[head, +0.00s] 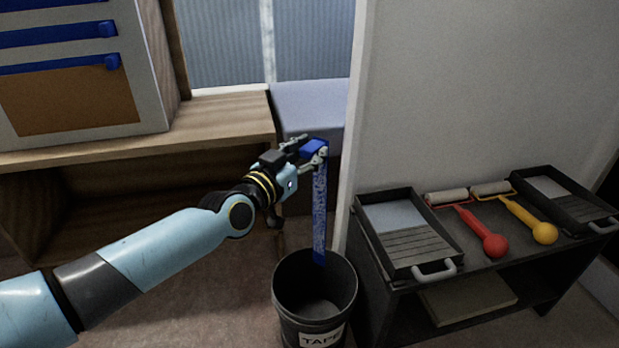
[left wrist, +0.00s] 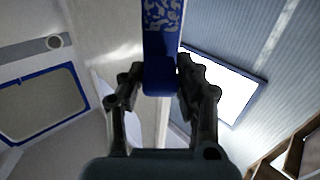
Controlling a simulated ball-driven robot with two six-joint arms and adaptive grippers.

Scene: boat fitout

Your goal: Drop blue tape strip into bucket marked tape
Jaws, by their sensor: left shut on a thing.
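The blue tape strip (head: 319,215) hangs down from my left gripper (head: 318,153) in the head view. My left gripper is shut on the strip's top end. In the left wrist view the strip (left wrist: 161,45) is between the two fingers of the gripper (left wrist: 162,82). The black bucket marked TAPE (head: 315,297) stands on the floor below. The strip's lower end is near the bucket's back rim, and appears above its opening. I cannot tell whether it is inside the rim. The visible inside of the bucket looks empty. My right gripper is not in view.
A dark cart (head: 395,285) right of the bucket carries two paint trays (head: 408,232), a red roller (head: 480,228) and a yellow roller (head: 525,215). A pale wall panel (head: 470,90) stands behind it. A wooden bench (head: 215,125) with a cabinet (head: 80,80) is at the left.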

